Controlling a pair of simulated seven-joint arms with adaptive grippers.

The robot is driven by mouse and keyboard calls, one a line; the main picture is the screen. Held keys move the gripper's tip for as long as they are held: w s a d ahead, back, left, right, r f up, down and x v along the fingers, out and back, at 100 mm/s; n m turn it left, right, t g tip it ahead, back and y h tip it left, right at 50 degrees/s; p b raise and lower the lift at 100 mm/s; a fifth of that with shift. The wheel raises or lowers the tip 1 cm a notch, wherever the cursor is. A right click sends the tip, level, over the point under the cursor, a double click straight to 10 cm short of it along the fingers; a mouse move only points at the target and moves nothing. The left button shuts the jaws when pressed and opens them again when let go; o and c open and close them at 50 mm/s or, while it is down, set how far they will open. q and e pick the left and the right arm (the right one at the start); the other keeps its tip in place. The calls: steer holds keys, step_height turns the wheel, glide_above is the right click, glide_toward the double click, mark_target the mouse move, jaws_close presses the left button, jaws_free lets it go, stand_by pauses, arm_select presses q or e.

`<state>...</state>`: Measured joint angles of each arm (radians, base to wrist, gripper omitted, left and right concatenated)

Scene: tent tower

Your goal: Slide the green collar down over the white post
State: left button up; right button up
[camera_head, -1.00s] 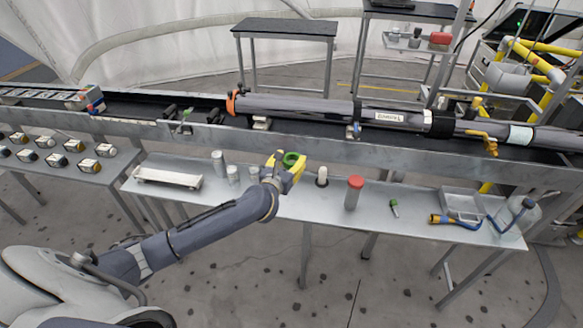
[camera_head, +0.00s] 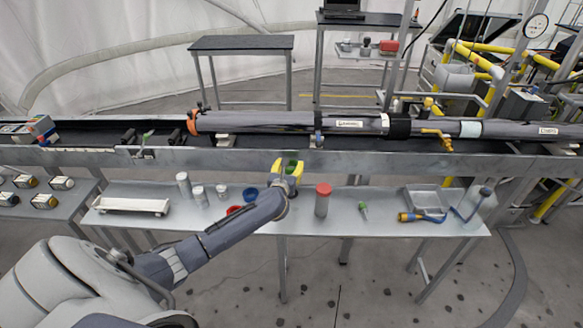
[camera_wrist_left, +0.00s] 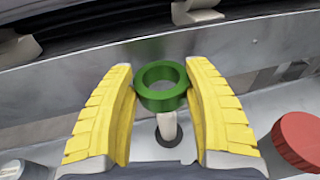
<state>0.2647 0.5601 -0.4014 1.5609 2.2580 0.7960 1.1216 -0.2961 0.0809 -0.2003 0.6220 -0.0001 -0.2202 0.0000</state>
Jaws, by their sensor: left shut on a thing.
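My left gripper (camera_head: 288,168) is shut on the green collar (camera_head: 292,169) above the metal bench. In the left wrist view the collar (camera_wrist_left: 161,86) sits between the two yellow fingers (camera_wrist_left: 160,92), its hole facing up toward the camera. The white post (camera_wrist_left: 168,124) stands on a dark round base just below the collar in that view. The collar hides the post's top, and I see no post in the hole; the exact gap cannot be told. In the head view the gripper hides the post. My right gripper is not in view.
A red-capped cylinder (camera_head: 323,200) stands right of the gripper. A small green-headed item (camera_head: 363,209), a grey tray (camera_head: 424,199) and a bottle lie further right. A blue cup (camera_head: 250,194), grey cylinders and a white tray (camera_head: 131,205) are left. A rail (camera_head: 350,163) runs behind.

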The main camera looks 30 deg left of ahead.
arm_select(q)
steer(key=shift+f, duration=3.3)
steer(key=shift+f, duration=2.35)
steer(key=shift+f, duration=0.3)
steer(key=shift+f, duration=0.35)
steer(key=o, duration=1.3)
steer(key=shift+v, duration=6.05)
